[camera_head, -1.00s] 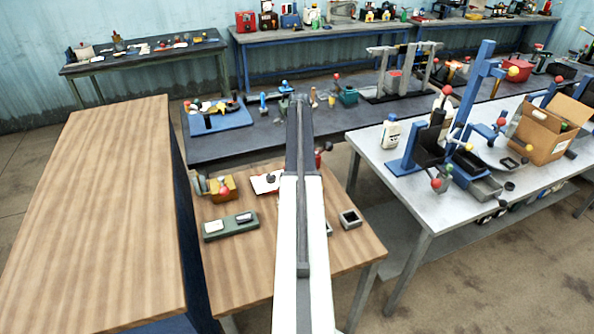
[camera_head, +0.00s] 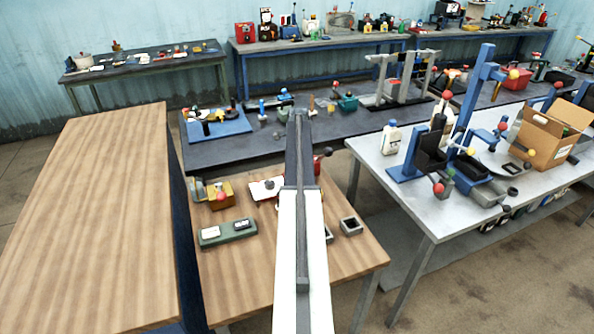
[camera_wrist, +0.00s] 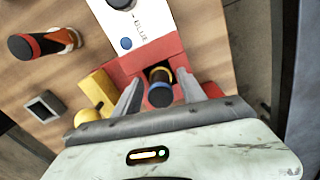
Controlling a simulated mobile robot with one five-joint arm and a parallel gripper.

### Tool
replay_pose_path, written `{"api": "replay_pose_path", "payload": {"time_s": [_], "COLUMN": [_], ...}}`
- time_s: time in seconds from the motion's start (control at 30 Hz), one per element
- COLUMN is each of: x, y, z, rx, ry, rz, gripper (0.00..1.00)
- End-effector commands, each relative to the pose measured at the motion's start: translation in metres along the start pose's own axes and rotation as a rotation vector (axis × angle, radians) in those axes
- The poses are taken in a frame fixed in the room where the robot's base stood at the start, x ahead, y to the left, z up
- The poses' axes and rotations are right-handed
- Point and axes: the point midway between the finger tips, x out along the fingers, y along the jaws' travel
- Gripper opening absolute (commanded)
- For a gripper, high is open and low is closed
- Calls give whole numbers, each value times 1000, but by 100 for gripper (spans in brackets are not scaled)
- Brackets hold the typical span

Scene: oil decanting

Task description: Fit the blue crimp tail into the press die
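In the wrist view, my gripper (camera_wrist: 158,90) has its two grey fingers apart. A short piece with a blue end (camera_wrist: 160,95) and a dark and yellow upper part lies between them, with gaps seeming to show on both sides. This looks like the blue crimp tail. It sits in front of a dark recess in a red block (camera_wrist: 118,70), likely the press die; how deep it is seated cannot be told. In the head view my arm hides the gripper and the piece; a red lever (camera_head: 322,158) shows beside the arm.
A white card with a blue dot (camera_wrist: 127,43), a black-and-red cylinder (camera_wrist: 42,44), a grey square holder (camera_wrist: 45,106) and a yellow block (camera_wrist: 97,88) lie near. On the wooden table (camera_head: 240,285) is a green tray (camera_head: 228,239). The table's front is clear.

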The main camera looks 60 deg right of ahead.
Motion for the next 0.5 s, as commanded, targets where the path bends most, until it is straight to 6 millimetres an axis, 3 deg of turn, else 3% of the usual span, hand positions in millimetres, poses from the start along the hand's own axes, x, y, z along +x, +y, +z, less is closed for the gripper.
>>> {"api": "replay_pose_path", "payload": {"time_s": [0.27,0.5], "x": [-17,-64], "y": [0,0], "z": [1,1], "rx": [-1,-1], "ry": [0,0], "rz": [0,0], "gripper": [48,48]}}
